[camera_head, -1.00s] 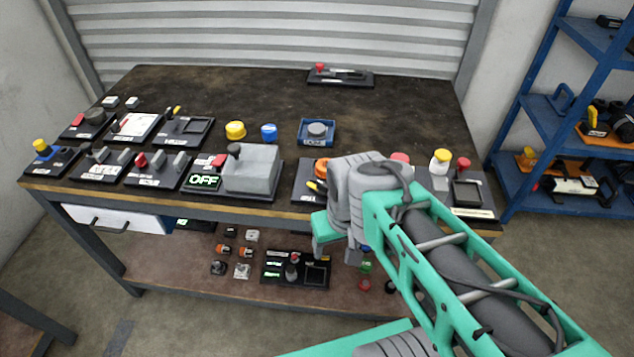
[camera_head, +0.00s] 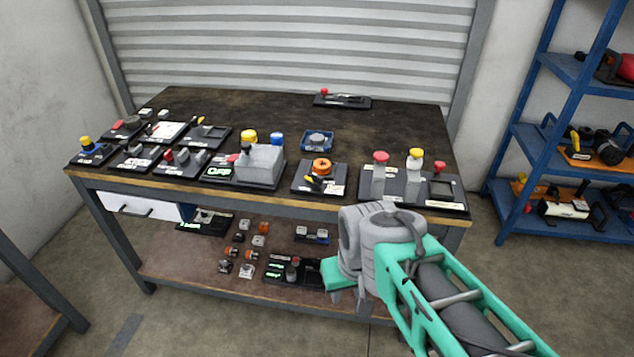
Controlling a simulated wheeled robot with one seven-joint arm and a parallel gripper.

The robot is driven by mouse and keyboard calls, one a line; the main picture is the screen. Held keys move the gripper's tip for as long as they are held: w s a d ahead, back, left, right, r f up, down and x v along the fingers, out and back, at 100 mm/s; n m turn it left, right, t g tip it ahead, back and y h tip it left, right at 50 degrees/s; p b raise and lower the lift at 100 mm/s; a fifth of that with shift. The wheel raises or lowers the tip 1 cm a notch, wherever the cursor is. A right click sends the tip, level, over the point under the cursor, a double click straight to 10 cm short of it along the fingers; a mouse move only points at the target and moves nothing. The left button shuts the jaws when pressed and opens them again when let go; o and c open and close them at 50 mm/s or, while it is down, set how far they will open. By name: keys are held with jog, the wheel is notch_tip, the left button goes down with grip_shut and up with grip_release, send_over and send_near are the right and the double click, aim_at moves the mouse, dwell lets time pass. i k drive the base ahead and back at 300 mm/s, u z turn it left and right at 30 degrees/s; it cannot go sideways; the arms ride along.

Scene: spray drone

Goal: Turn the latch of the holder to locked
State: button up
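Several black-based stations stand on the dark workbench (camera_head: 270,115). I cannot tell for certain which is the holder with the latch. One black station (camera_head: 303,183) near the front edge bears an orange round part (camera_head: 322,167) and a small yellow piece (camera_head: 313,180). To its right, a wider black station (camera_head: 455,207) has grey posts with red and yellow-white tops. My gripper (camera_head: 349,304) is in front of the bench, below the tabletop edge, apart from the stations. Its fingers are partly hidden by my wrist, and nothing held can be made out.
A grey box-shaped station (camera_head: 260,165) with an OFF display (camera_head: 218,171) stands left of the orange part. Small parts and another station (camera_head: 283,270) lie on the lower shelf. A blue rack (camera_head: 520,185) stands right. The tabletop's back middle is mostly clear.

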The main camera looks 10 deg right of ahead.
aim_at(317, 180)
jog(key=u, duration=0.65)
jog(key=i, duration=0.65)
jog(key=u, duration=0.6)
